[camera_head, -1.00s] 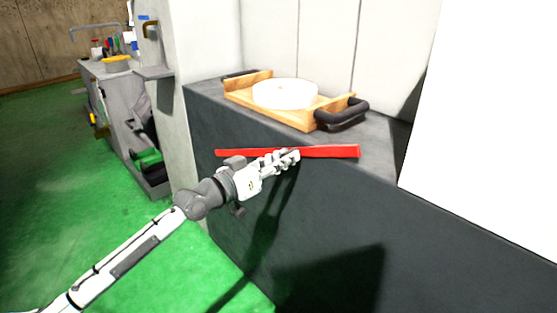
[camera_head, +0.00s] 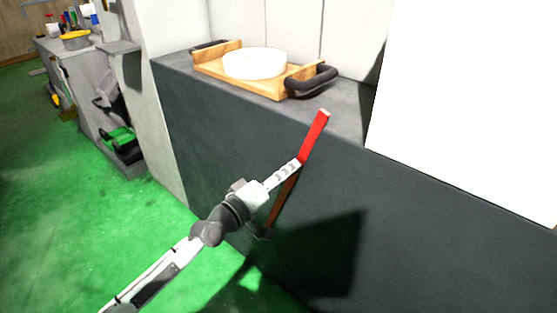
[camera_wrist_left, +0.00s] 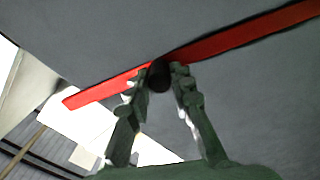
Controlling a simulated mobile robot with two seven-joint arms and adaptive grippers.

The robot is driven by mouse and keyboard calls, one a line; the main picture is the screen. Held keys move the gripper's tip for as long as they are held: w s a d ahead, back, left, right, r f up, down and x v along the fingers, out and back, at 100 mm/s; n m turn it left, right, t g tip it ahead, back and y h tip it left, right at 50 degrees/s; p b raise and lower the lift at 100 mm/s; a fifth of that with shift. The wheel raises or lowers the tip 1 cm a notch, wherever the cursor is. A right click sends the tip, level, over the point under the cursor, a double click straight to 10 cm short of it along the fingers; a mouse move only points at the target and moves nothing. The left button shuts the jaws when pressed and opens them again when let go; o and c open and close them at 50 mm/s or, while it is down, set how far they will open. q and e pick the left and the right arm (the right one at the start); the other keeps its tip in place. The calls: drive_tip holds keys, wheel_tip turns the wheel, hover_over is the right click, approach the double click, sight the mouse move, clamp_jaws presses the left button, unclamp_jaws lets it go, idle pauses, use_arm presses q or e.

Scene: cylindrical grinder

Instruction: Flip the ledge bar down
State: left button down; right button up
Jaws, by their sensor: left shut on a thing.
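The ledge bar is a long red bar (camera_head: 315,137) in front of the dark grey ledge. In the head view it is tilted steeply, its upper end near the ledge's top edge and its lower part in shadow behind my gripper. My left gripper (camera_head: 296,167) is at the bar's middle. In the left wrist view the red bar (camera_wrist_left: 240,36) crosses the top of the picture, and the fingers of the left gripper (camera_wrist_left: 160,75) close around a dark round piece at the bar. My right gripper is not in view.
On the ledge (camera_head: 346,112) stands a wooden tray (camera_head: 270,89) with dark handles and a white round disc (camera_head: 255,63). A white panel (camera_head: 470,100) rises at the right. A grey cart (camera_head: 85,80) stands at the far left. The green floor (camera_head: 60,220) at the left is clear.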

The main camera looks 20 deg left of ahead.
use_arm(q)
drive_tip(key=shift+s+d+f+n, duration=0.25)
drive_tip(key=shift+d+n, duration=0.25)
drive_tip(key=shift+d, duration=0.05)
drive_tip(key=c, duration=1.3)
unclamp_jaws()
drive_tip(key=shift+d, duration=0.1)
drive_tip(key=v, duration=1.2)
